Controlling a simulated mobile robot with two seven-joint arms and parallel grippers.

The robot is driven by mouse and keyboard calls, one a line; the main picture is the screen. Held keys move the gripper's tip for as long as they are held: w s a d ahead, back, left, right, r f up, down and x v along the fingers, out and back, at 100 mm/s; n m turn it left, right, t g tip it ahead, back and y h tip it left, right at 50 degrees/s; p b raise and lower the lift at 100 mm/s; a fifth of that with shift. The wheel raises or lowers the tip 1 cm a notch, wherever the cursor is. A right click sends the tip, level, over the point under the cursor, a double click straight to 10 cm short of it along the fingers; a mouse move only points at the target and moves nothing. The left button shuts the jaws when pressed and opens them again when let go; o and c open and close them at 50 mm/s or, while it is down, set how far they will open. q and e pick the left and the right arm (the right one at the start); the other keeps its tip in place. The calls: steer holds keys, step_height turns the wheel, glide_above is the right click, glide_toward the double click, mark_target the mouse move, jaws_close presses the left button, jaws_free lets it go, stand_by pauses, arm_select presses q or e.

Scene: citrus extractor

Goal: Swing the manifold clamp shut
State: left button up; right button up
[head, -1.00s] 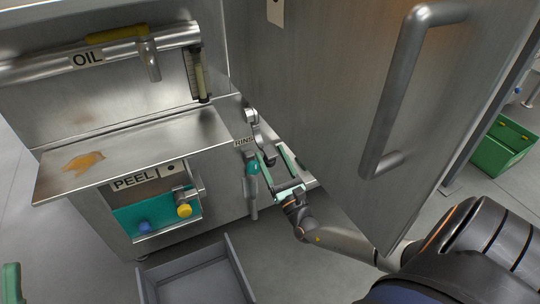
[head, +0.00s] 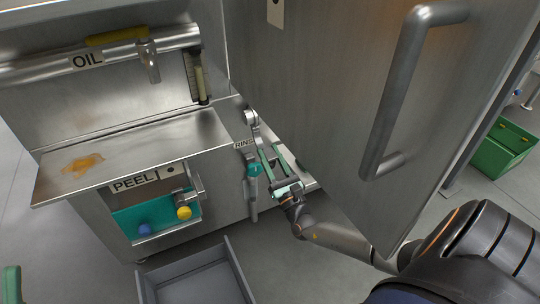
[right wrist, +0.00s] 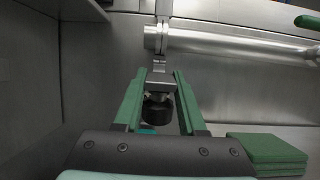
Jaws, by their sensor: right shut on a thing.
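The manifold clamp (head: 250,117) is a small metal fitting with a hanging arm, above the RINSE label beside the large steel door. In the right wrist view, a metal clamp piece (right wrist: 160,85) with a dark round end below it hangs from the steel pipe. My right gripper (head: 270,152) reaches in under the door's lower edge. In the right wrist view its green fingers (right wrist: 160,76) stand on either side of the metal piece and are shut on it. The exact contact is hard to see.
The steel door (head: 330,110) with its long handle (head: 400,90) hangs close over my right forearm. A teal-handled RINSE valve (head: 254,169) is just left of my fingers. A grey open bin (head: 240,270) stands on the floor. A green crate (head: 503,148) is at the right.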

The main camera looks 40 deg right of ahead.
jaws_close()
stand_by(0.6)
